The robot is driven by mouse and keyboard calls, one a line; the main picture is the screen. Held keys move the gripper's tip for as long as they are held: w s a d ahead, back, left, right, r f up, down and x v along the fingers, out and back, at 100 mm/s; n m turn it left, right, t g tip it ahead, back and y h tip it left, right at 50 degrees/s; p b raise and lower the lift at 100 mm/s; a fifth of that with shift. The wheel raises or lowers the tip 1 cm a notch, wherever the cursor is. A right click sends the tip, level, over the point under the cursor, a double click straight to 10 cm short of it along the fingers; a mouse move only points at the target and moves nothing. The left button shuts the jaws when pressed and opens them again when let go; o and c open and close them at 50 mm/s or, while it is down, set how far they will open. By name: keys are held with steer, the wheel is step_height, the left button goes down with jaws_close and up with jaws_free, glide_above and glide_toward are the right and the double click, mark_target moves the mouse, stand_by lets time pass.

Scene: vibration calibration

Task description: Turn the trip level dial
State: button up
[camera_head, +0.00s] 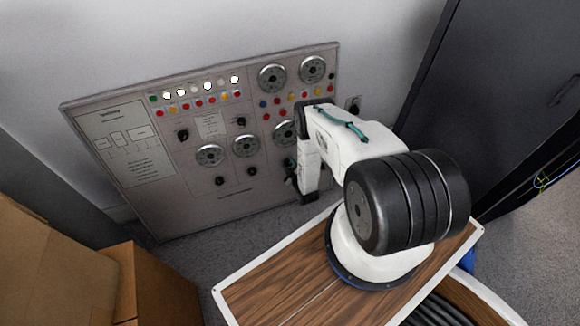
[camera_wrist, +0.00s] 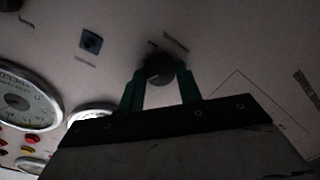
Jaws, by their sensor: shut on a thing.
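The grey control panel (camera_head: 165,200) leans against the wall in the head view. In the wrist view, a round black dial (camera_wrist: 160,68) sits on the panel, with labels too small to read. The green fingers of my gripper (camera_wrist: 160,90) are on either side of this dial and shut on it. In the head view, my gripper (camera_head: 291,172) is at the panel's lower right, partly hidden by my arm, and the dial it holds cannot be made out there.
Round gauges (camera_head: 246,145) and other black knobs (camera_head: 182,134) are on the panel. In the wrist view, a gauge (camera_wrist: 25,103) is to the left and a small dark square fitting (camera_wrist: 91,42) is above left. Cardboard boxes (camera_head: 150,283) stand at lower left; a dark cabinet (camera_head: 490,90) is at right.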

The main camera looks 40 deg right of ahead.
steer(key=shift+n, duration=0.3)
steer(key=n, duration=0.3)
steer(key=shift+a+h, duration=0.1)
steer(key=shift+h, duration=0.2)
steer(key=shift+n, duration=2.2)
steer(key=o, duration=1)
steer(key=shift+a, duration=0.1)
steer(key=v, duration=0.7)
steer(key=shift+s+a, duration=0.15)
steer(key=shift+s, duration=0.2)
